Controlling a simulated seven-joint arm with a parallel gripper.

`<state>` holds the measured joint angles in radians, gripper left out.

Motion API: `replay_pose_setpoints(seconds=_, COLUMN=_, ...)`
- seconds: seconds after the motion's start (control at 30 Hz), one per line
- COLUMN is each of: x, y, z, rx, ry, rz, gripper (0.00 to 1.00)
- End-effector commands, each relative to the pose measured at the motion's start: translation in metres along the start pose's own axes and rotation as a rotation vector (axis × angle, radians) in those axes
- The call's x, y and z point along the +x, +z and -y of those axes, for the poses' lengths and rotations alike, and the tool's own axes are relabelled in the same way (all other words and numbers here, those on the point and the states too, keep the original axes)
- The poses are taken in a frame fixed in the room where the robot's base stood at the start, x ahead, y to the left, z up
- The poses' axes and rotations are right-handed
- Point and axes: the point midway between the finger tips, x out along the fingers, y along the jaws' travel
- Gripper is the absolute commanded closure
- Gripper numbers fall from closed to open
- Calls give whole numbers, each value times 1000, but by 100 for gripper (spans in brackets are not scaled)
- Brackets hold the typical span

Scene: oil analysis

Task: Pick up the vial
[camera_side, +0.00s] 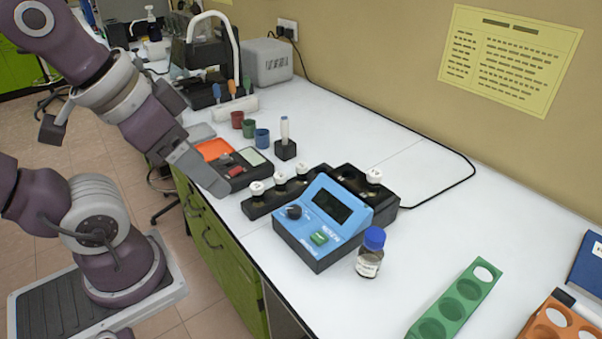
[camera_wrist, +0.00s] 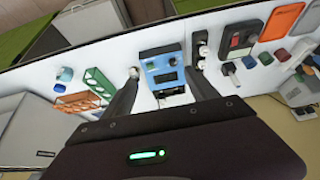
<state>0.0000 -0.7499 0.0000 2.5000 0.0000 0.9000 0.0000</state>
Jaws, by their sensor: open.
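Several small vials with white caps stand in the black rack (camera_side: 262,203) left of the blue analyser in the side view; one capped vial (camera_side: 257,189) is at its near left end. Another white-capped vial (camera_side: 374,177) stands in the black block behind the analyser. The pictures do not single out one vial. My gripper (camera_side: 207,180) is open and empty, raised over the table's front edge, left of the rack and apart from it. In the wrist view its two fingers (camera_wrist: 160,75) are spread to either side of the blue analyser, with white caps (camera_wrist: 202,50) beside the right finger.
The blue analyser (camera_side: 318,227) stands beside the rack. A bottle with a blue cap (camera_side: 370,254) stands right of it. Green (camera_side: 462,295) and orange (camera_side: 553,325) holders lie at the right.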

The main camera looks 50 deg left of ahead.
Motion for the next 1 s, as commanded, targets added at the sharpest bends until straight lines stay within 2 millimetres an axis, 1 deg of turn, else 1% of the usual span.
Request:
replay_pose_setpoints(seconds=0.4, x=0, y=0, z=0, rx=0, ry=0, rz=0, gripper=32)
replay_pose_setpoints(seconds=0.43, x=0, y=0, z=0, rx=0, ry=0, rz=0, gripper=34)
replay_pose_setpoints(seconds=0.5, x=0, y=0, z=0, rx=0, ry=0, rz=0, gripper=46)
replay_pose_setpoints(seconds=0.8, x=0, y=-2, z=0, rx=-10, ry=0, rz=3, gripper=46)
replay_pose_setpoints(seconds=0.87, x=1, y=-13, z=2, rx=-57, ry=-2, rz=21, gripper=46)
replay_pose_setpoints(seconds=0.97, x=11, y=-53, z=10, rx=-247, ry=-14, rz=86, gripper=46)
replay_pose_setpoints(seconds=1.0, x=20, y=-74, z=16, rx=-357, ry=-27, rz=119, gripper=46)
